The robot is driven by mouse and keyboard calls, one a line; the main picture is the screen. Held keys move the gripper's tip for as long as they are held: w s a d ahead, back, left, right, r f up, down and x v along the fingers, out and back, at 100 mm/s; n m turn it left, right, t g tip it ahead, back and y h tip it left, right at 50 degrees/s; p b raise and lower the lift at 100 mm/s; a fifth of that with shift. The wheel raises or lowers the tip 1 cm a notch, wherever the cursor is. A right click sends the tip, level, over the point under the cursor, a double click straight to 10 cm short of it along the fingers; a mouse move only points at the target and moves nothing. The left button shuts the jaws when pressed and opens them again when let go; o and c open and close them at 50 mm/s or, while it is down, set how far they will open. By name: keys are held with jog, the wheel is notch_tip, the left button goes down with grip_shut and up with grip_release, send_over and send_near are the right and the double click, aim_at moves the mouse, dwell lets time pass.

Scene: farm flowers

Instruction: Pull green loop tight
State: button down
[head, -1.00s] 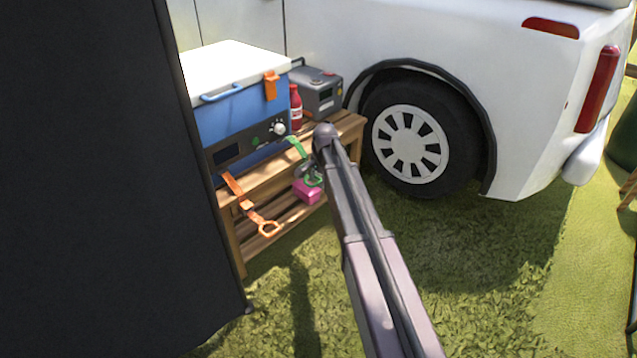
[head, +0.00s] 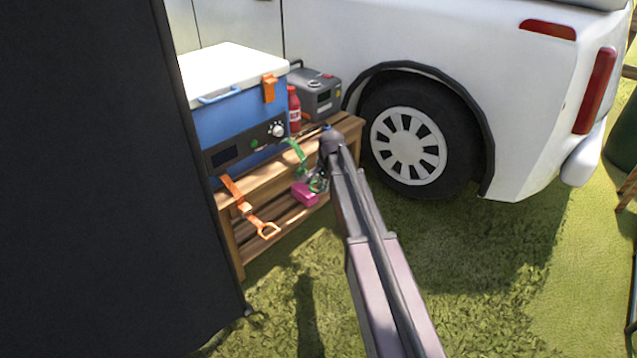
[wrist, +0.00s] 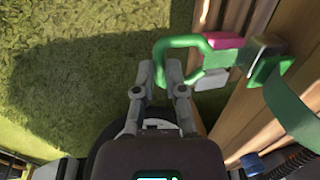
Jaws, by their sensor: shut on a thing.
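The green loop (wrist: 187,42) is a rounded handle on a green strap (wrist: 290,108) in the wrist view. My gripper (wrist: 163,76) is shut on the near left side of the loop. The strap runs from the loop through a grey buckle (wrist: 262,50) at the bench edge. The loop (head: 318,184) is partly hidden by my gripper there.
An orange strap with a loop (head: 268,229) hangs at the left of the wooden bench (head: 238,235). A pink block (head: 304,194) is beside the green loop. A red bottle (head: 294,110) and grey box (head: 316,93) stand on the bench. Grass in front is clear.

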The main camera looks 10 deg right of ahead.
jog(key=shift+s+d, duration=0.45)
jog(key=shift+s, duration=0.2)
jog(key=shift+s+d, duration=0.45)
jog(key=shift+s, duration=0.2)
jog(key=c, duration=0.7)
grip_release()
jog(key=s+a+r+n+g+h+p, duration=0.15)
jog(key=s+r+n+p, duration=0.35)
jog(key=s+r+p, duration=0.55)
jog(key=s+a+r+n+p, duration=0.2)
jog(key=s+r+n+p, duration=0.4)
jog(key=s, duration=0.8)
notch_tip(320, 180, up, 38)
jog(key=p, duration=3.8)
jog(key=shift+w+r+m+p, duration=0.15)
jog(key=shift+w+m+p, duration=0.15)
